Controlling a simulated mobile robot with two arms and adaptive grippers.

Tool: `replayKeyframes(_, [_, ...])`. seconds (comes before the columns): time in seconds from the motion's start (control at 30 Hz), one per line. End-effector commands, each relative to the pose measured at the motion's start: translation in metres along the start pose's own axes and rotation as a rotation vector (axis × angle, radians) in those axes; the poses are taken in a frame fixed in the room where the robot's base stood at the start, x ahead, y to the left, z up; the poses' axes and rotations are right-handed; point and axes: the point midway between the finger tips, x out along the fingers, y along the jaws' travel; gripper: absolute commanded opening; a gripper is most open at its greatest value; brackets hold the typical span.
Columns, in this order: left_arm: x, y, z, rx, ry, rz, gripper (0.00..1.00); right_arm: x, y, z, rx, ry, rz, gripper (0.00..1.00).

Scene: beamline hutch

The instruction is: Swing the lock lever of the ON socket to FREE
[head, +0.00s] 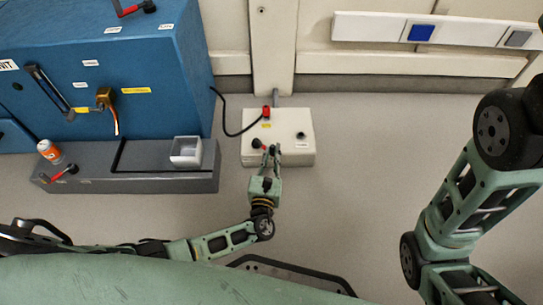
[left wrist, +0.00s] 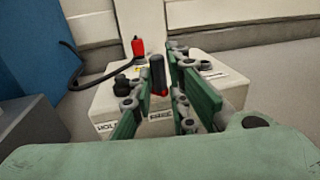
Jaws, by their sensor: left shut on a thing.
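A white box (head: 290,120) stands on the floor against the wall post; it fills the middle of the left wrist view (left wrist: 104,104). In the left wrist view a black upright handle with a red base, the lock lever (left wrist: 157,73), stands up from the box between my fingers. My left gripper (head: 271,150) is over the box's front part and is shut on this lever; its fingers (left wrist: 160,100) show on either side of it. My right gripper is out of view.
A red plug (head: 266,112) with a black cable (head: 226,124) sits at the box's back. A black knob (left wrist: 122,82) is left of the lever. Floor right of the box is clear.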

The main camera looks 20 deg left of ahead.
Motion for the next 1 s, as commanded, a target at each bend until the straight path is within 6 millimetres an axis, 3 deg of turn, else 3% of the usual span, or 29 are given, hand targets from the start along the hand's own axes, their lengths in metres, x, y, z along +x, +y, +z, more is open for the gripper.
replayKeyframes(0.1, [0.001, 0.004, 0.000, 0.006, -0.002, 0.005, 0.00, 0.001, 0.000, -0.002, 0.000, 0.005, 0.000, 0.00])
replayKeyframes(0.13, [0.001, 0.004, 0.000, 0.006, -0.002, 0.005, 0.16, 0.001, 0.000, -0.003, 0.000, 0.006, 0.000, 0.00])
replayKeyframes(0.33, [0.001, 0.003, 0.000, 0.004, -0.001, 0.003, 0.32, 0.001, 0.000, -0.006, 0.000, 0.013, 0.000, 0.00])
replayKeyframes(0.73, [0.000, 0.001, 0.004, 0.000, 0.000, 0.001, 0.32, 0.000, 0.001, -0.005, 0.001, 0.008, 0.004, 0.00])
replayKeyframes(1.0, [0.000, 0.002, 0.039, -0.003, -0.002, 0.002, 0.32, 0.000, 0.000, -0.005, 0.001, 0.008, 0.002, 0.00])
